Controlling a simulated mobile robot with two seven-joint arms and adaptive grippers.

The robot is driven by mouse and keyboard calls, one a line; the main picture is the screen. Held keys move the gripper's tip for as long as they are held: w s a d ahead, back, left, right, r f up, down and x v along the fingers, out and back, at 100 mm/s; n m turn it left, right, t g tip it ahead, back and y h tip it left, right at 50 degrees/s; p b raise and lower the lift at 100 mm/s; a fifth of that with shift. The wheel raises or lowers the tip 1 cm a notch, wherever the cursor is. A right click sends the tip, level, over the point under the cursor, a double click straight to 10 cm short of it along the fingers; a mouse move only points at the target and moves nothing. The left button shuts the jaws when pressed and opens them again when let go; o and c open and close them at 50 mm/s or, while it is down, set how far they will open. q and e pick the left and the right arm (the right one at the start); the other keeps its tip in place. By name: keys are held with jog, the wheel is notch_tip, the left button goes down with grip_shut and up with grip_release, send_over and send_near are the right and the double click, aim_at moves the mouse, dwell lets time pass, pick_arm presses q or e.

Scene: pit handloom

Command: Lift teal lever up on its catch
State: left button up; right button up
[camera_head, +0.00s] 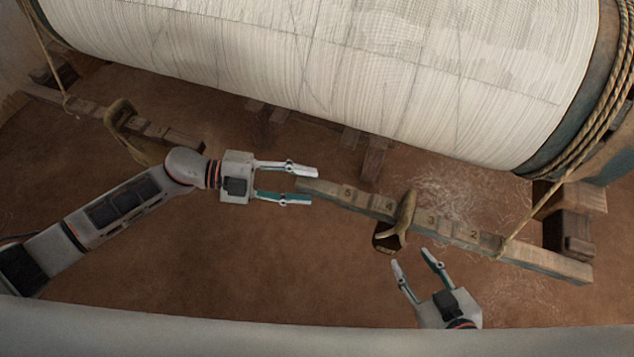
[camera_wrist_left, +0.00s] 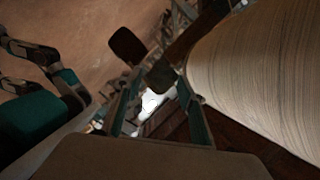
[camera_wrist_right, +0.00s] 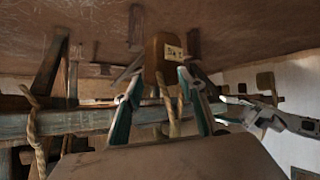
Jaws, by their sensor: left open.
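The teal lever (camera_head: 462,240) is a long bar with a numbered wooden top and a teal side, slanting below the cloth roll in the head view. A brown hooked catch (camera_head: 402,222) stands at its near side, between the numbers 4 and 3. My left gripper (camera_head: 314,187) is open at the lever's left end, which shows near its fingertips; contact cannot be told. In the left wrist view the lever end (camera_wrist_left: 161,79) appears between the fingers. My right gripper (camera_head: 410,258) is open and empty, below the catch. The lever also crosses the right wrist view (camera_wrist_right: 75,122).
A large white cloth roll (camera_head: 340,65) fills the top. A rope (camera_head: 540,210) runs down to the lever's right part. Wooden blocks (camera_head: 570,235) stand at the right. Another bar with a hooked catch (camera_head: 125,125) lies at the left. The brown floor below is clear.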

aim_at(317, 187)
pick_arm(q)
jog(key=shift+x, duration=1.8)
pick_arm(e)
jog(key=shift+f, duration=0.1)
